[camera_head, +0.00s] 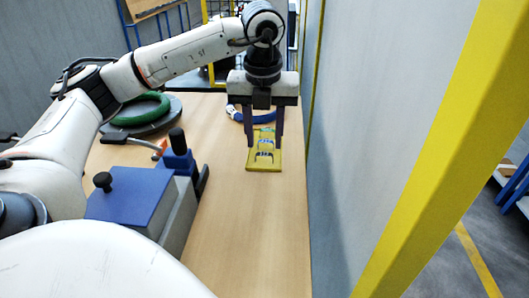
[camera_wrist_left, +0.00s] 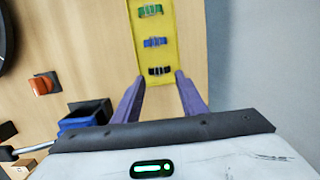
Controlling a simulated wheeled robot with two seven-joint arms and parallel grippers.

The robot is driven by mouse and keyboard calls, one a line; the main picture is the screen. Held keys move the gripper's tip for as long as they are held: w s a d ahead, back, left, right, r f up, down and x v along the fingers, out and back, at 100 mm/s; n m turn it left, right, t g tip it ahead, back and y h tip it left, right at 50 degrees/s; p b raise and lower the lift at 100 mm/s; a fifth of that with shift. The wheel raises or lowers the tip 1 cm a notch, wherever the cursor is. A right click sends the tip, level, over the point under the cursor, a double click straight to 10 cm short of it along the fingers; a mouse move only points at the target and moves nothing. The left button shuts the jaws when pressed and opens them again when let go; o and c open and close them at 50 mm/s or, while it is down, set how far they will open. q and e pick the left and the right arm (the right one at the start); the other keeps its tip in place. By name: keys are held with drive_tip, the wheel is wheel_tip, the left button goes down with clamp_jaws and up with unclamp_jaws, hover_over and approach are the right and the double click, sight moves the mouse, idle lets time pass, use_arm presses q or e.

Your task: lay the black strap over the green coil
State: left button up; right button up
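The black strap (camera_wrist_left: 160,71) lies on a yellow holder (camera_wrist_left: 154,100), beside a blue strap (camera_wrist_left: 155,42) and a green strap (camera_wrist_left: 150,10). The yellow holder (camera_head: 250,164) also shows in the head view, on the wooden table. My left gripper (camera_head: 264,147) points down over the holder, with its two fingers apart and nothing between them. In the left wrist view its fingertips (camera_wrist_left: 160,78) sit on either side of the black strap's end of the holder. The green coil (camera_head: 146,111) lies on a grey round plate at the far left, partly hidden by my left arm. My right gripper is out of view.
A blue and grey box-like device (camera_head: 130,196) with black knobs stands between my arm and the holder. A blue ring (camera_head: 238,115) lies behind the gripper. A grey wall panel (camera_head: 345,150) and a yellow post (camera_head: 445,130) border the table's right side. The table front is clear.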

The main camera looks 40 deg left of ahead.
sight(264, 153)
use_arm(q)
drive_tip(key=f, duration=0.4)
drive_tip(key=shift+w+a+f, duration=0.15)
drive_tip(key=shift+w+a, duration=0.2)
drive_tip(key=c, duration=0.7)
